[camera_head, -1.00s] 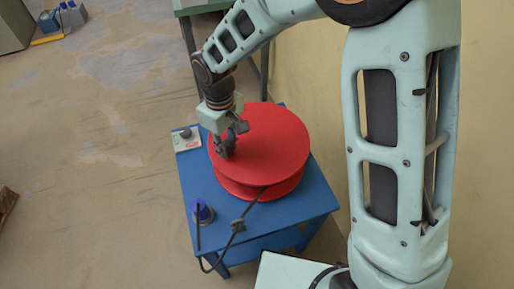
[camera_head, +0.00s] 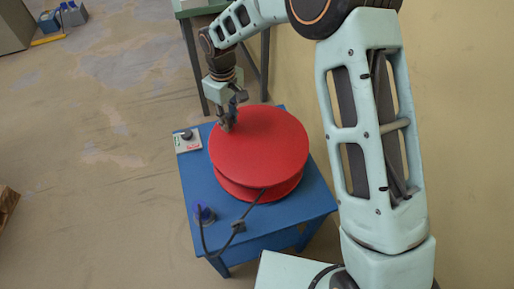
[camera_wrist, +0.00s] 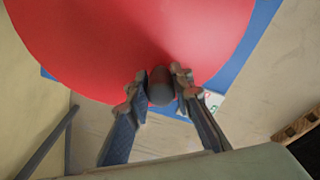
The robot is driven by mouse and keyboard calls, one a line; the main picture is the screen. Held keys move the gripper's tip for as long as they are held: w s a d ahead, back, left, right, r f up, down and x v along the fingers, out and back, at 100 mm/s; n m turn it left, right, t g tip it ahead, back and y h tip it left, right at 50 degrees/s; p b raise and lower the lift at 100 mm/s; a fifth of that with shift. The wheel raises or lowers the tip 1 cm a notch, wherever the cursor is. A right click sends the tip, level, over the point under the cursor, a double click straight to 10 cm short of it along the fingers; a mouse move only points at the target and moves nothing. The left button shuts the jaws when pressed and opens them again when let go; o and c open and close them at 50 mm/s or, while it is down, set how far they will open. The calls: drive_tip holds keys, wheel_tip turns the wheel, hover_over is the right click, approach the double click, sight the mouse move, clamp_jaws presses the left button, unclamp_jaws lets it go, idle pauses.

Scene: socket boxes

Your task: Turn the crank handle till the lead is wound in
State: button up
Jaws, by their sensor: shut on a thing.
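A red reel (camera_head: 262,150) lies flat on a blue table (camera_head: 200,178). My gripper (camera_head: 228,124) is over the reel's upper left edge in the head view. In the wrist view my gripper (camera_wrist: 161,88) is shut on a dark, rounded crank handle (camera_wrist: 160,86) that stands on the red disc near its rim. A dark lead (camera_head: 249,208) comes off the front of the reel and passes a small dark block (camera_head: 238,226). It ends near a blue plug or socket (camera_head: 205,215) at the table's front left corner.
A small light box with a dark knob (camera_head: 186,140) sits at the table's left edge. A beige wall (camera_head: 460,150) runs along the right. A grey-green bench (camera_head: 200,8) stands behind. The floor at left is open.

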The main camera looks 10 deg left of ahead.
drive_tip(key=shift+w+d+f, duration=0.1)
drive_tip(key=shift+w+d, duration=0.25)
drive_tip(key=shift+w, duration=0.5)
drive_tip(key=shift+w+d, duration=0.35)
drive_tip(key=shift+w, duration=0.5)
drive_tip(key=w+d, duration=0.2)
drive_tip(key=w+d+p, duration=0.1)
drive_tip(key=w+d, duration=0.1)
drive_tip(key=d, duration=0.1)
drive_tip(key=shift+w+d, duration=0.25)
drive_tip(key=d, duration=0.6)
drive_tip(key=shift+w+d, duration=0.15)
drive_tip(key=shift+d, duration=0.15)
drive_tip(key=s+d, duration=0.2)
drive_tip(key=d, duration=0.1)
drive_tip(key=s+d, duration=0.1)
drive_tip(key=d, duration=0.1)
drive_tip(key=shift+s+d, duration=0.2)
drive_tip(key=shift+s, duration=0.2)
drive_tip(key=o, duration=2.3)
drive_tip(key=shift+s+a, duration=0.1)
